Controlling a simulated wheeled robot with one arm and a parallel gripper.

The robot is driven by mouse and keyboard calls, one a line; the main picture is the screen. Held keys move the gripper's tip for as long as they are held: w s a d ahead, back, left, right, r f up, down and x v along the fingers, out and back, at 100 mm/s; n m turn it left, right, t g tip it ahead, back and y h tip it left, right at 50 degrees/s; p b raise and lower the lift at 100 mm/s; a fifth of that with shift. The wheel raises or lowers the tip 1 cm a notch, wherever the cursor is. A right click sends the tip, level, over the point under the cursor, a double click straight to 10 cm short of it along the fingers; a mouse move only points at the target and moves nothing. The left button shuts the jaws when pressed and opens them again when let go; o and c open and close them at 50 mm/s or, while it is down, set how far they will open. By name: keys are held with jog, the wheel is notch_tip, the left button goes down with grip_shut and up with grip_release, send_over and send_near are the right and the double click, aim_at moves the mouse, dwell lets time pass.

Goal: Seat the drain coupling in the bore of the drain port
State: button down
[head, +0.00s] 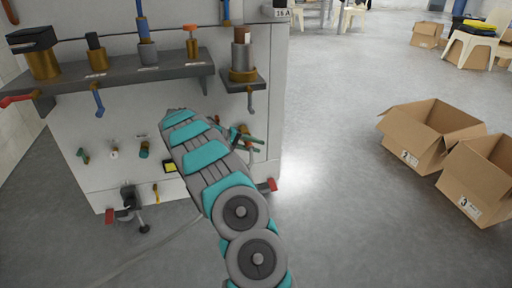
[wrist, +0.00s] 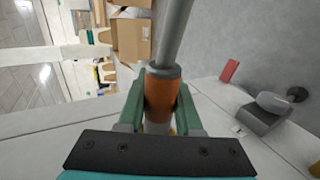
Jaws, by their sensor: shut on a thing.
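My gripper (wrist: 162,112) is shut on an orange-brown sleeve with a grey collar, which I take for the drain coupling (wrist: 161,92). A long grey tube rises from its collar. Its lower end is hidden between the green fingers. In the head view my gripper (head: 245,137) is low in front of the right part of the white panel, partly hidden by my arm. I cannot tell for sure which fitting is the drain port. A grey fitting with a dark round end (wrist: 266,113) sits to the right in the wrist view, apart from the gripper.
A grey shelf (head: 130,80) with several upright fittings crosses the white panel (head: 250,20) above the gripper. A dark fitting (head: 129,196) is low on the left of the panel. Open cardboard boxes (head: 425,135) stand on the right; the floor between is clear.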

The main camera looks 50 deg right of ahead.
jog(key=shift+w+d+p, duration=0.35)
jog(key=shift+w+d, duration=0.2)
jog(key=shift+w, duration=0.25)
jog(key=c, duration=0.5)
grip_release()
jog(key=shift+a, duration=0.1)
jog(key=v, duration=0.7)
jog(key=shift+w+a, duration=0.2)
jog(key=shift+r, duration=0.1)
